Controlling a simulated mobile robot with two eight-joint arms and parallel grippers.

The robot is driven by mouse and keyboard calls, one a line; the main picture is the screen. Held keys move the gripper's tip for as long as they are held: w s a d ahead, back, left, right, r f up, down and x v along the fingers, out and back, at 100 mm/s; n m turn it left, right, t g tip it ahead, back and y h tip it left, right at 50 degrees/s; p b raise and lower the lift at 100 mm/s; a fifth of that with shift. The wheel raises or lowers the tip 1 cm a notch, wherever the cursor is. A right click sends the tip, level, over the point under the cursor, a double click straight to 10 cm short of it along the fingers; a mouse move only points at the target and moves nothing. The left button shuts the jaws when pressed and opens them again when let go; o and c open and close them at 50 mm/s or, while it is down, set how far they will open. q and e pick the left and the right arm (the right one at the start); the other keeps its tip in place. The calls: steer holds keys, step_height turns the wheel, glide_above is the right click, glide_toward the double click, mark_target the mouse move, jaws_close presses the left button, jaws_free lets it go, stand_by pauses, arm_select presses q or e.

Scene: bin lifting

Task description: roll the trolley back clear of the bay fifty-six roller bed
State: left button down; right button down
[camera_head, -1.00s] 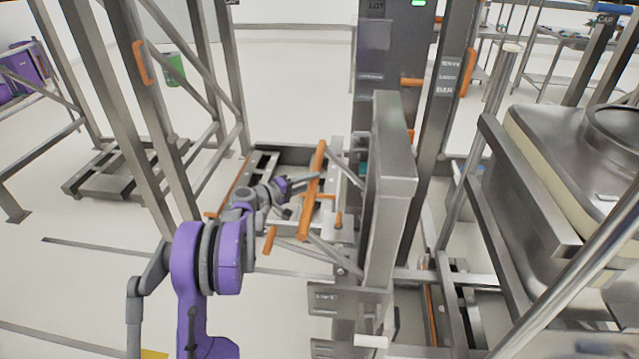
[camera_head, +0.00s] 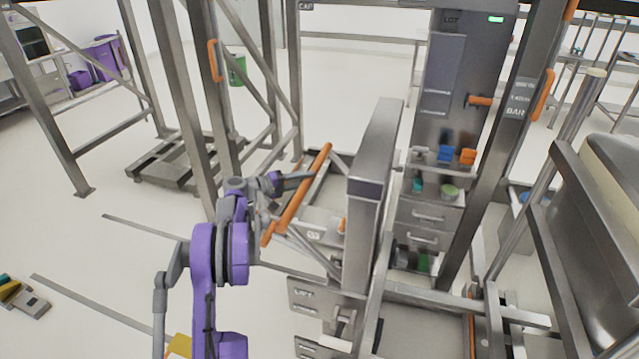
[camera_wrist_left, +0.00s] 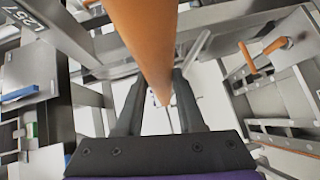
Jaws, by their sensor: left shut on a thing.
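My left gripper (camera_head: 298,180) is shut on the orange push bar (camera_head: 296,200) of the trolley. In the left wrist view the bar (camera_wrist_left: 145,35) runs down between the fingers (camera_wrist_left: 160,100). The trolley has a tall grey mast (camera_head: 366,215) and a grey box (camera_head: 318,300) low at its near side. My right gripper is not in view.
The grey cabinet (camera_head: 462,90) with drawers and small coloured items stands behind the trolley. A steel post (camera_head: 505,120) and a large vessel (camera_head: 610,180) on a frame are at right. Another steel frame (camera_head: 185,100) stands at left. Pale floor (camera_head: 100,245) is open at left.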

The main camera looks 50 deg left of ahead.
arm_select(q)
steer(key=s+a, duration=0.6)
steer(key=a, duration=0.4)
steer(key=shift+s+a+f, duration=0.2)
steer(key=shift+a+f, duration=0.05)
steer(key=shift+w+d+r, duration=0.1)
steer(key=shift+w+d, duration=0.05)
steer(key=shift+d, duration=0.1)
steer(key=c, duration=0.9)
jaws_free()
steer(key=shift+c, duration=0.2)
steer(key=o, duration=0.4)
steer(key=shift+a, duration=0.35)
steer(key=b+v, duration=0.1)
steer(key=v, duration=1)
